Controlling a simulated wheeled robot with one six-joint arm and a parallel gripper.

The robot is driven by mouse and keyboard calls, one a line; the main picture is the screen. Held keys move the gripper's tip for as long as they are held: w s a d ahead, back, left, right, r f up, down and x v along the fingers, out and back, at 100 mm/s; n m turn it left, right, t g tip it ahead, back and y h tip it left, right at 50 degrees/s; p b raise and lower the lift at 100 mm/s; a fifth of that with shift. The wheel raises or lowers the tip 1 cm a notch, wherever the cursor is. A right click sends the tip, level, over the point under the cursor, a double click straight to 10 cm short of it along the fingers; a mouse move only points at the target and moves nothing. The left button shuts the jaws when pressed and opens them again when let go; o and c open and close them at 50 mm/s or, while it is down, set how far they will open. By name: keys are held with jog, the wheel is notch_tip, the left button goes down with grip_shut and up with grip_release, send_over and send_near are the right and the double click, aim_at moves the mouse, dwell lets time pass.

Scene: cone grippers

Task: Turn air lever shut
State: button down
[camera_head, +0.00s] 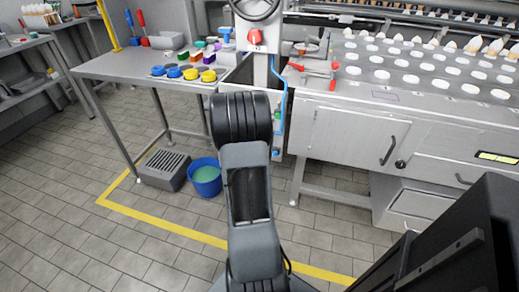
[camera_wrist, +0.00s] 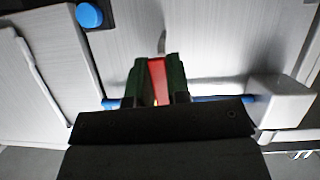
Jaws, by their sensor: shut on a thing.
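In the wrist view my gripper (camera_wrist: 157,62) has its two dark green fingers closed on a narrow red lever (camera_wrist: 157,78), taken to be the air lever. The lever points along the fingers, and a thin grey metal piece shows just past the fingertips. A blue air hose (camera_wrist: 219,99) runs crosswise behind the fingers to a pale block (camera_wrist: 284,101) at the right. The valve body is largely hidden by my gripper. In the head view my arm covers my gripper and the lever; the blue hose (camera_head: 284,105) hangs down just right of the arm.
A steel machine (camera_head: 347,135) with rows of cone holes stands at the right. A red rotary switch (camera_head: 254,37) is above my arm. A side table (camera_head: 120,66) holds coloured blocks and lids. A blue bucket (camera_head: 206,178) and a grated box (camera_head: 166,167) sit on the floor.

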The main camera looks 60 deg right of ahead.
jog(key=shift+w+r+m+b, duration=0.1)
jog(key=shift+w+m+b, duration=0.1)
jog(key=shift+m+b, duration=0.2)
jog(key=shift+r, duration=0.1)
jog(key=c, duration=1.4)
grip_release()
jog(key=o, duration=0.3)
jog(key=shift+a, duration=0.1)
jog(key=b+v, duration=0.5)
jog(key=v, duration=0.8)
jog(key=shift+s+a, duration=0.2)
jog(key=shift+a, duration=0.05)
